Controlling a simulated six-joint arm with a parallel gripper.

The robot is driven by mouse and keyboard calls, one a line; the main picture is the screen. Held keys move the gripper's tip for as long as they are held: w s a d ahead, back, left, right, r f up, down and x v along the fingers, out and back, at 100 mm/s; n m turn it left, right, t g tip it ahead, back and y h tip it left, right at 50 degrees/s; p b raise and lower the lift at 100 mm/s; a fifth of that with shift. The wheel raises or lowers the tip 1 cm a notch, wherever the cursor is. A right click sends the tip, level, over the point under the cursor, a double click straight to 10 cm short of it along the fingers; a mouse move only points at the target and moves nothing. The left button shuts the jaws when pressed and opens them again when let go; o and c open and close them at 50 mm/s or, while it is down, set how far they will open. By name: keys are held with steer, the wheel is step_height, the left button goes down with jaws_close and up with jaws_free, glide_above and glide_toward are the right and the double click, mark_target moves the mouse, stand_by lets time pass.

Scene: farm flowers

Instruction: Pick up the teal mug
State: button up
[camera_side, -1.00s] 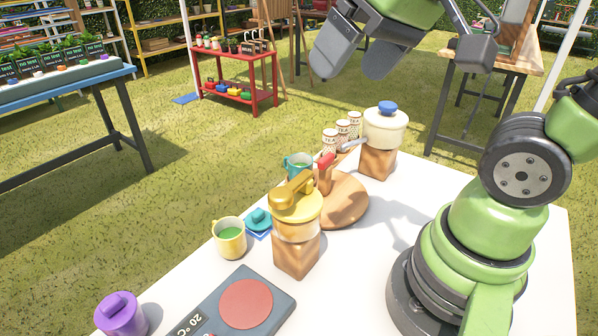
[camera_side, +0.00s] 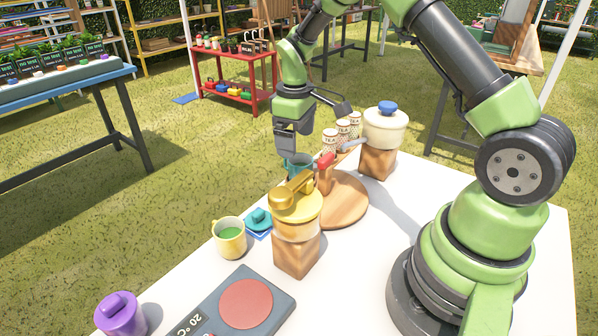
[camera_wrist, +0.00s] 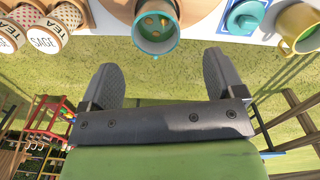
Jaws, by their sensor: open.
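The teal mug (camera_side: 298,165) stands near the far edge of the white table, beside the round wooden board. In the side view it is partly hidden by my gripper and the yellow-lidded pot. In the wrist view the teal mug (camera_wrist: 155,30) shows from above with round yellowish shapes inside it. My gripper (camera_wrist: 165,85) is open and empty, its two fingers apart and pointing toward the mug, which lies beyond the fingertips. In the side view my gripper (camera_side: 292,152) is right at the mug, pointing down; contact cannot be told.
A yellow-lidded pot (camera_side: 297,205) on a wooden block stands in front of the mug. Tea tins (camera_side: 343,132) and a cream pot (camera_side: 385,127) stand to its right. A yellow mug (camera_side: 230,238) and a teal lidded item (camera_side: 258,219) are to the left. A round wooden board (camera_side: 345,203) lies beside it.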

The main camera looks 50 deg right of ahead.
mark_target(297, 170)
steer(key=f, duration=0.8)
steer(key=shift+s+d, duration=0.1)
steer(key=shift+d, duration=0.15)
steer(key=shift+c, duration=0.5)
steer(key=c, duration=1.1)
steer(key=shift+r, duration=0.1)
